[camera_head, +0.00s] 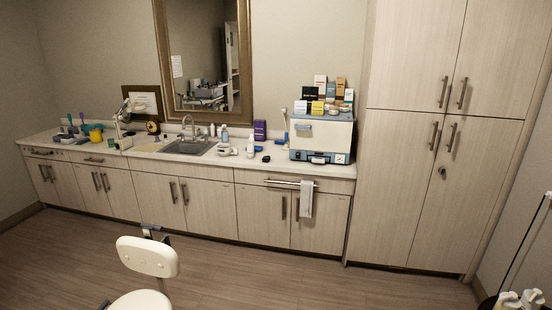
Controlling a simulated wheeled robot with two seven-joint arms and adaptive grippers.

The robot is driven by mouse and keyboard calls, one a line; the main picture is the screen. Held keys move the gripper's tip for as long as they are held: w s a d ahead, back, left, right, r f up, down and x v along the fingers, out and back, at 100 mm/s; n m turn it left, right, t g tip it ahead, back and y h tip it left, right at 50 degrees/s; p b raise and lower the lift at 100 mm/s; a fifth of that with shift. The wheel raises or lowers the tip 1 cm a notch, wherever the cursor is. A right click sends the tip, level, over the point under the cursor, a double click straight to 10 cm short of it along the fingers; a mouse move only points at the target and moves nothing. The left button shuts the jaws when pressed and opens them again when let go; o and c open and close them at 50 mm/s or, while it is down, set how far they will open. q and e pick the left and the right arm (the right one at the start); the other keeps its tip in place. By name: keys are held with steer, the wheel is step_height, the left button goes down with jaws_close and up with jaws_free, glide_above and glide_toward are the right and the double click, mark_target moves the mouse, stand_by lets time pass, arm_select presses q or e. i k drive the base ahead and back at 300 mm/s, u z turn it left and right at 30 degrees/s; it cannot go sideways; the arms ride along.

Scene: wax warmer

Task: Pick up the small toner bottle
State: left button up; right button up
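Several small bottles stand on the long counter, and I cannot tell for certain which one is the small toner bottle. A pale blue bottle (225,135) stands upright behind the sink's right end. A white bottle (250,146) stands upright to the right of the sink, in front of a purple box (260,131). Labels are too small to read. Neither of my grippers shows in the head view, and nothing is seen touching the bottles.
A sink (188,148) is set into the counter (222,162). A white and blue cabinet device (322,137) with several boxes on top stands at right. A towel (306,198) hangs below. A white chair (148,256) stands in front, left; the floor (270,275) to its right is clear.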

mark_target(250, 147)
steer(key=z, duration=0.05)
steer(key=i, duration=1.8)
steer(key=u, duration=0.3)
steer(key=i, duration=2)
steer(key=u, duration=0.35)
